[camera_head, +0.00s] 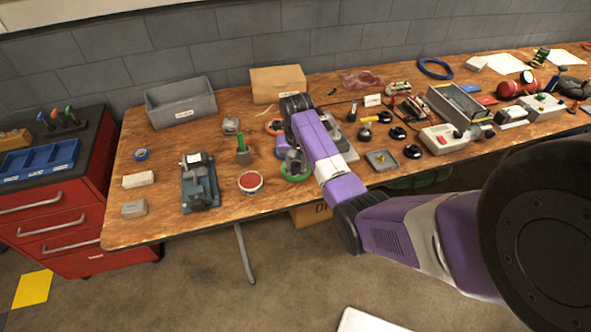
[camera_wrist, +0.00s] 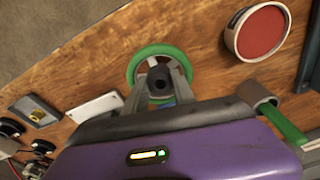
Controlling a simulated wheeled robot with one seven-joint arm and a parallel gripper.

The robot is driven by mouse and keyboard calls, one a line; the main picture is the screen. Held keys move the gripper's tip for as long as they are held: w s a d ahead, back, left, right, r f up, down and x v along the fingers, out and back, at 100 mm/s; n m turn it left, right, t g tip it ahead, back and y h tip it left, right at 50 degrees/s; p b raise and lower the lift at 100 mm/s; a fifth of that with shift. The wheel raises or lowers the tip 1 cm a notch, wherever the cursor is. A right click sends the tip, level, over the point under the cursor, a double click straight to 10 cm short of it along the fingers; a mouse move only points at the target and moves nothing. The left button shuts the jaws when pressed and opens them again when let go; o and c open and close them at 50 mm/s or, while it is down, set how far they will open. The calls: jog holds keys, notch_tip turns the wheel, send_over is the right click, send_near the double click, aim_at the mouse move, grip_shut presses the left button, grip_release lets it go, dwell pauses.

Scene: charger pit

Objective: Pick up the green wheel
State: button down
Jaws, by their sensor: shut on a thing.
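The green wheel (camera_wrist: 180,53) has a green rim, pale spokes and a dark hub. In the wrist view it is at the top middle, between the fingertips of my gripper (camera_wrist: 160,93). The fingers are shut on its middle part, and their tips are partly hidden by the hub. In the head view the green wheel (camera_head: 296,178) shows at the front part of the wooden table, under my gripper (camera_head: 293,158). The wheel looks at or close to the tabletop; I cannot tell whether it touches.
A round tin with a red top (camera_head: 250,183) stands just left of the wheel. A green-handled tool (camera_head: 242,150) and a grey-blue vise (camera_head: 199,183) are farther left. A square metal plate (camera_head: 381,160) lies to the right. The wooden table (camera_head: 160,220) has bare room at its front left.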

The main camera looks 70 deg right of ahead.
notch_tip(320, 180, up, 17)
jog(key=p, duration=0.3)
